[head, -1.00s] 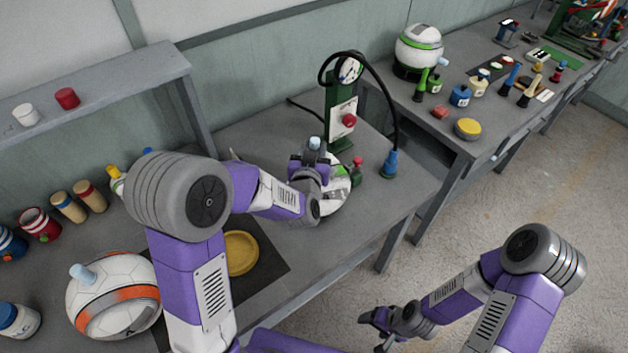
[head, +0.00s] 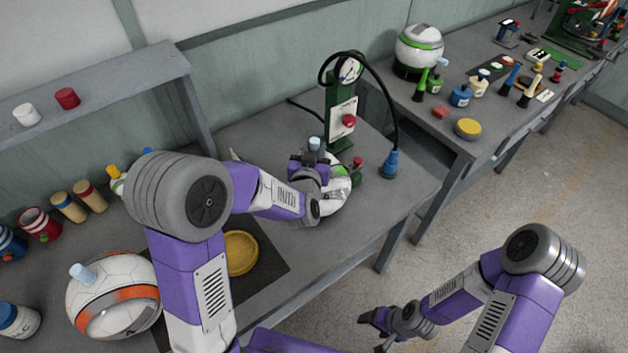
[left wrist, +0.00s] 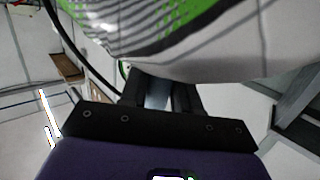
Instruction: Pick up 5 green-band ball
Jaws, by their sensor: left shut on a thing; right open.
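A white ball with a green band (head: 337,196) is at the gauge stand on the middle bench, partly hidden by my left gripper. My left gripper (head: 318,165) is shut at the ball's upper side, with a light-blue piece (head: 314,144) showing just above it. In the left wrist view the ball (left wrist: 200,45) fills the top, its green band and dark stripes close beyond the fingers (left wrist: 160,97). The exact grip point is mostly hidden, and I cannot tell whether the ball touches the bench. My right gripper (head: 372,322) is open and empty, low over the floor.
A green stand with a gauge (head: 349,70), a black hose and a blue fitting (head: 389,164) are close behind the ball. An orange-band ball (head: 115,295) and a yellow disc (head: 240,252) are at left. Another green-band ball (head: 419,48) stands on the far bench.

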